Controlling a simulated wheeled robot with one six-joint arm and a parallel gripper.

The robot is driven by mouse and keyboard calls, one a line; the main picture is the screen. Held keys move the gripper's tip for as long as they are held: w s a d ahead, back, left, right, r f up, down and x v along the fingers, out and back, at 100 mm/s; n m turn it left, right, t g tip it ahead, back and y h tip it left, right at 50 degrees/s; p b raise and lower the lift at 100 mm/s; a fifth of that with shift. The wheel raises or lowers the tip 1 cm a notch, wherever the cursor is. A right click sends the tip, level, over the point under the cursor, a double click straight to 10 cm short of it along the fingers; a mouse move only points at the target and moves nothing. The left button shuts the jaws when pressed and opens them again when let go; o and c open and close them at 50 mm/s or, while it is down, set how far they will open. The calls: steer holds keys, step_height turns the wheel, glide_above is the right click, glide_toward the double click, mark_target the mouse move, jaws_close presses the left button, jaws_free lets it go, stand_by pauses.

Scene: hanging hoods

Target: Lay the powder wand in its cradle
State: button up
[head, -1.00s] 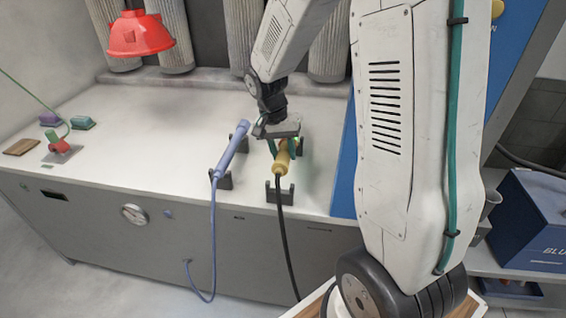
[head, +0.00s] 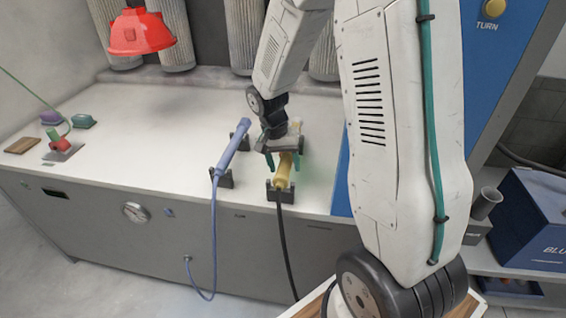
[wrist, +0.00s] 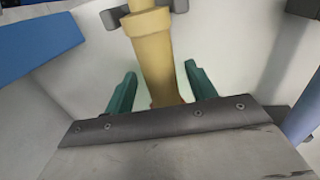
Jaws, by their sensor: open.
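The yellow wand (head: 282,172), with a black hose at its near end, rests in the dark cradle (head: 269,194) on the right of the bench top. My gripper (head: 283,160) is directly above and around it. In the wrist view my gripper (wrist: 160,90) is open, with green fingers on both sides of the yellow wand (wrist: 156,62) and gaps between. The dark cradle (wrist: 113,17) shows at that view's top edge. The far end of the wand is hidden by my gripper in both views.
A blue wand (head: 231,152) with a blue hose lies in another cradle (head: 225,181) just left. A red hood (head: 140,33) hangs at back left. Small blocks (head: 83,122) and a brown pad (head: 20,146) are far left. The middle of the bench is clear.

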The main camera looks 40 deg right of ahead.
step_height(320, 180, up, 8)
steer(key=w+a, duration=0.1)
steer(key=a, duration=0.1)
steer(key=s+a+r+n+t, duration=0.1)
steer(key=s+a+r+n, duration=0.1)
steer(key=s, duration=0.6)
steer(key=s+a+r+n+t+y, duration=0.1)
steer(key=s+a+r+n, duration=0.2)
steer(key=s+r, duration=0.4)
steer(key=s+a+r+n, duration=0.3)
steer(key=s+r+n, duration=0.1)
steer(key=s, duration=0.5)
steer(key=shift+a+r+t+y, duration=0.2)
steer(key=shift+a+t+y, duration=0.1)
steer(key=shift+t, duration=0.1)
steer(key=shift+s, duration=0.1)
steer(key=shift+c, duration=0.4)
